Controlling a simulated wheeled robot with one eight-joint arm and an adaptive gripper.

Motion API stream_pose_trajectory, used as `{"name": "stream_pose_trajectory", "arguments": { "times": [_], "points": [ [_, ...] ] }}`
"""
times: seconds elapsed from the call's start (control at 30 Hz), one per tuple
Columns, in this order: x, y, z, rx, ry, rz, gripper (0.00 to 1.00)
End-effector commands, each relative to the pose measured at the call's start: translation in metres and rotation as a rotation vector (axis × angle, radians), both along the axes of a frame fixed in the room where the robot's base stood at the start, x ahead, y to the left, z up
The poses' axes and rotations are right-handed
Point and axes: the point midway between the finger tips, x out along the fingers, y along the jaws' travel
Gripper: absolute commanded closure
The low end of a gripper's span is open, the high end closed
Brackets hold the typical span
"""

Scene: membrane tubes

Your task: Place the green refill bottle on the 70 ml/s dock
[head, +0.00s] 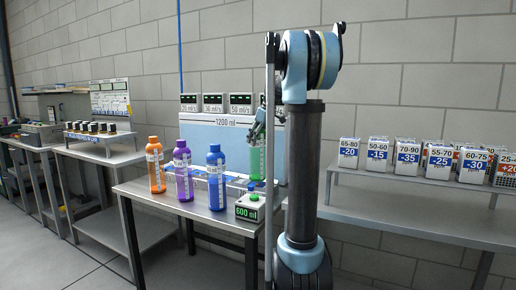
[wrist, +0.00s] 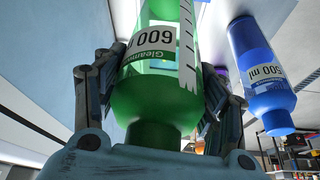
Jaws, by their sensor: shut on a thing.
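The green refill bottle (head: 256,162) is upright in the head view, at the right part of the table in front of the tank. My gripper (head: 258,130) is shut around its upper part. In the wrist view the green bottle (wrist: 160,85) sits between both fingers of my gripper (wrist: 155,95), its label reading 600. Whether its base touches anything is unclear. Above the tank, dock displays (head: 213,102) show ml/s values; the readable ones seem to be 30 and 50. No 70 ml/s display is visible; my arm hides the area to the right.
An orange bottle (head: 156,166), a purple bottle (head: 183,171) and a blue bottle (head: 216,178) stand left on the metal table (head: 160,205). A box with a green button and a 600 ml display (head: 247,208) is at the front. The 1200 ml tank (head: 205,130) stands behind.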

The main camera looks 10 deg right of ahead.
Motion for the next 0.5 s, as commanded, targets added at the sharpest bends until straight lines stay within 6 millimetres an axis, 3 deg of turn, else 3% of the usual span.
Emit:
{"name": "stream_pose_trajectory", "arguments": {
  "times": [0.2,0.5],
  "points": [
    [0.000,0.001,-0.027,0.000,0.000,0.001,0.78],
    [0.000,0.001,-0.029,0.000,0.000,0.001,0.78]
  ]
}}
